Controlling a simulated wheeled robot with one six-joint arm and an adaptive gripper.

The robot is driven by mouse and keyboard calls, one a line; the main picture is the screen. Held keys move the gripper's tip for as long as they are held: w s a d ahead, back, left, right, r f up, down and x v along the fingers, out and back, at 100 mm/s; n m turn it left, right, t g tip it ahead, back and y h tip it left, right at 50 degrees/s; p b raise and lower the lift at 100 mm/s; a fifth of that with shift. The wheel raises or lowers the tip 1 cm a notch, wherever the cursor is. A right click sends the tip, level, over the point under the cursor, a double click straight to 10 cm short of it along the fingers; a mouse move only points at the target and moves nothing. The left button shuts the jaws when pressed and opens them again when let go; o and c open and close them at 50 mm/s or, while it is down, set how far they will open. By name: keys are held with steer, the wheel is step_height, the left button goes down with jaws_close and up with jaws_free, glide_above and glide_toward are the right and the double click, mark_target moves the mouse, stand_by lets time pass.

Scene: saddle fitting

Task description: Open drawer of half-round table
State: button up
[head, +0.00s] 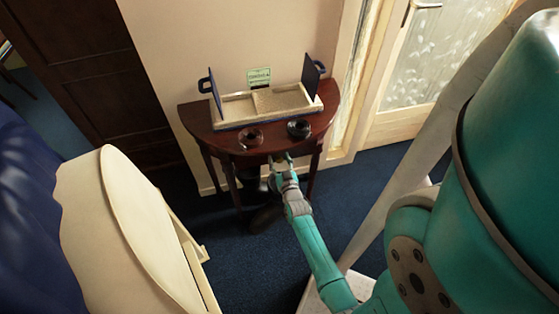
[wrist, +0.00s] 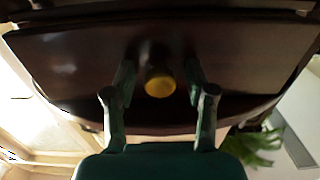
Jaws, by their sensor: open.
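The half-round table (head: 190,113) is dark brown wood and stands against the wall in the head view. Its drawer front (wrist: 80,62) fills much of the wrist view, with a round brass knob (wrist: 160,83) near its middle. My gripper (wrist: 160,92) is open, with one finger on each side of the knob. I cannot tell whether the fingers touch it. In the head view my gripper (head: 281,160) is at the table's front edge, and the drawer and knob are hidden there.
A tray (head: 262,118) with upright dark end panels stands on the tabletop, with two small round dishes in front: one brown (head: 250,137), one black (head: 299,128). A cream rounded piece (head: 130,240) stands at the left front. Blue carpet (head: 245,255) is clear between.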

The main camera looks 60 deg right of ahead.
jaws_close()
steer(key=v, duration=2)
jaws_free()
steer(key=shift+s, duration=0.1)
